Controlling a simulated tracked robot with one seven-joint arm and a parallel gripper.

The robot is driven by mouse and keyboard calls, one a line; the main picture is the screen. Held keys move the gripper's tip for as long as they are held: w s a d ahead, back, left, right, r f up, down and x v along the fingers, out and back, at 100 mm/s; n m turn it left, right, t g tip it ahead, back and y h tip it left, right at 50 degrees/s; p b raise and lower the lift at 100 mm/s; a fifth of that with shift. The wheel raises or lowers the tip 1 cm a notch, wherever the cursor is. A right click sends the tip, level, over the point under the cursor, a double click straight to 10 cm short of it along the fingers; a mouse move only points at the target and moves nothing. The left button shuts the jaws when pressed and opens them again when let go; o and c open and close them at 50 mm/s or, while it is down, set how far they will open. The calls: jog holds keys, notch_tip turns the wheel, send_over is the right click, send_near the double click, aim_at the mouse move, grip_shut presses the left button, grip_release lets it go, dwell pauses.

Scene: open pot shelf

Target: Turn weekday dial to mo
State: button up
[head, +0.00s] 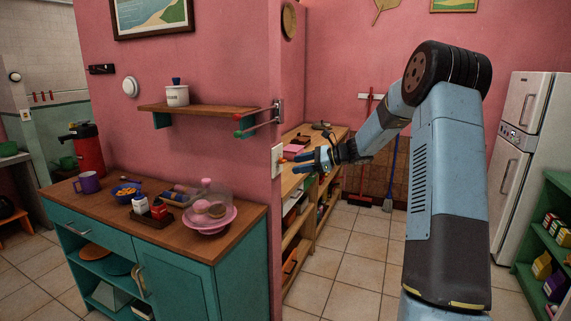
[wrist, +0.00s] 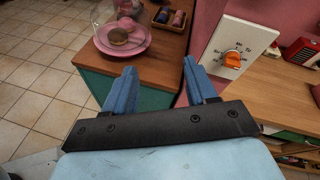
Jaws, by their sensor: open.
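The weekday dial is an orange knob (wrist: 232,58) on a white plate (wrist: 243,38) fixed to the end of the pink wall. The knob lies right of my fingers in the wrist view. The marks around it are too small to read, so I cannot tell which day it points to. In the head view the white plate (head: 277,161) shows edge-on at the wall corner. My gripper (head: 299,163) is open and empty, just right of the plate and apart from it. Its two blue fingers (wrist: 158,69) show in the wrist view, with the knob outside the gap between them.
A teal cabinet with a wooden top (head: 118,205) stands left of the wall corner, with a pink cake stand (head: 209,217) near its edge. A wooden shelf unit (head: 312,203) stands behind my gripper. A small wall shelf (head: 197,109) with towel arms (head: 258,118) is above. Tiled floor is clear.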

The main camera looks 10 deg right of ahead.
jog(key=w+d+f+m+t+y, duration=0.1)
jog(key=w+d+f+m+t, duration=0.4)
jog(key=w+d, duration=0.35)
send_near(282, 161)
jog(key=w+d+x, duration=0.1)
jog(key=x, duration=0.7)
jog(key=shift+w+a+f+m+g, duration=0.3)
jog(key=shift+w+a+f+m, duration=0.05)
jog(key=shift+m, duration=0.05)
jog(key=shift+c, duration=0.2)
